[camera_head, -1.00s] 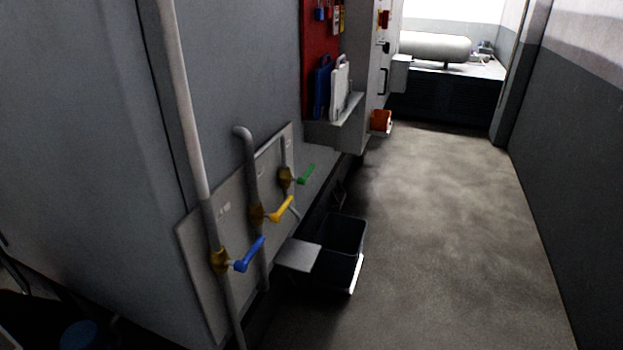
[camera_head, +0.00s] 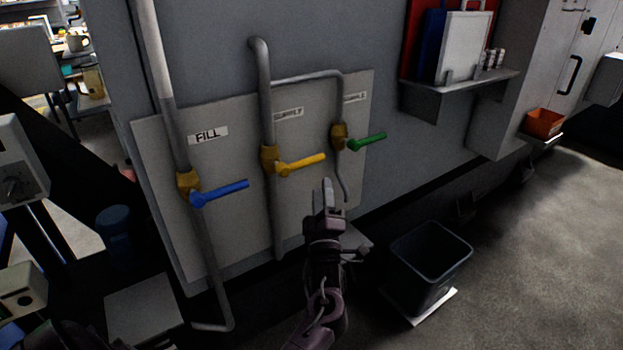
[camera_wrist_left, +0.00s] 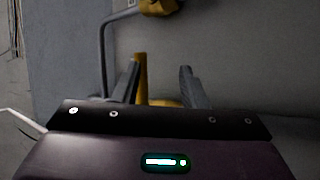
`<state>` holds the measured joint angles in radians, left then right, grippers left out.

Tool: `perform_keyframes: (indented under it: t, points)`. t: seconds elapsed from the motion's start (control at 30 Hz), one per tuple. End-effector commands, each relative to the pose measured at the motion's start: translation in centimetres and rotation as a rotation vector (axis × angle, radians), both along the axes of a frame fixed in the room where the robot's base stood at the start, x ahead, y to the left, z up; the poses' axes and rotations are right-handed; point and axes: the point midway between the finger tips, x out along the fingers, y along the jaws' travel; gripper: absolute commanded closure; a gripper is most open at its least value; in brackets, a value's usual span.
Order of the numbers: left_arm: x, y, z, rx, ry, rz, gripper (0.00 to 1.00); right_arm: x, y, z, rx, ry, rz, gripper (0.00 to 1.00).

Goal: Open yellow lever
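The yellow lever (camera_head: 300,163) sticks out to the right from a brass valve (camera_head: 269,158) on the middle pipe of the wall panel. My left gripper (camera_head: 328,190) points up in front of the panel, just below and right of the lever's tip in the head view. In the left wrist view its two fingers (camera_wrist_left: 160,84) stand apart. A yellow strip (camera_wrist_left: 142,72) shows beside the left finger; I cannot tell whether it is the lever or whether it is touched. A brass fitting (camera_wrist_left: 160,6) is at the top of that view. My right gripper is not in view.
The blue lever (camera_head: 220,193), on the pipe labelled FILL, is to the left, and the green lever (camera_head: 366,142) to the right. A dark bin (camera_head: 428,262) stands on the floor at right. A shelf (camera_head: 455,92) holds boards. Open floor lies at far right.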

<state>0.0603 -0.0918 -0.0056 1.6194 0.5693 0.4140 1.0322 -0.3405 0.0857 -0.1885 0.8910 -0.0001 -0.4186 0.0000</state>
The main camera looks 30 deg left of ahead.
Motion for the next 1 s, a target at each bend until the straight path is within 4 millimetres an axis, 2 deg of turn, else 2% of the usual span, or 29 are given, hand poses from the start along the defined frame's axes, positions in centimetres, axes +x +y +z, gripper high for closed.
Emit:
perform_keyframes:
  t: [0.03, 0.17, 0.4, 0.7, 1.0]
  points:
    - [-0.6, 0.6, 1.2, -0.019, -0.070, 0.014, 0.61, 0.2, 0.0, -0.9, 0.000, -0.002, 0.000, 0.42]
    - [-1.0, 1.5, 3.6, -0.040, -0.147, 0.026, 0.61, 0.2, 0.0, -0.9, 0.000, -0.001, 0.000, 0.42]
    - [1.4, 3.6, 5.8, -0.038, -0.148, 0.026, 0.61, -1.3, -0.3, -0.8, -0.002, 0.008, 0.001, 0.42]
    - [3.6, 5.4, 7.3, -0.040, -0.145, 0.024, 0.61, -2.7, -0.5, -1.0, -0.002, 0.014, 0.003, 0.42]
    - [3.7, 5.6, 7.3, -0.041, -0.143, 0.024, 0.61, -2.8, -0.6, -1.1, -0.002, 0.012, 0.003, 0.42]
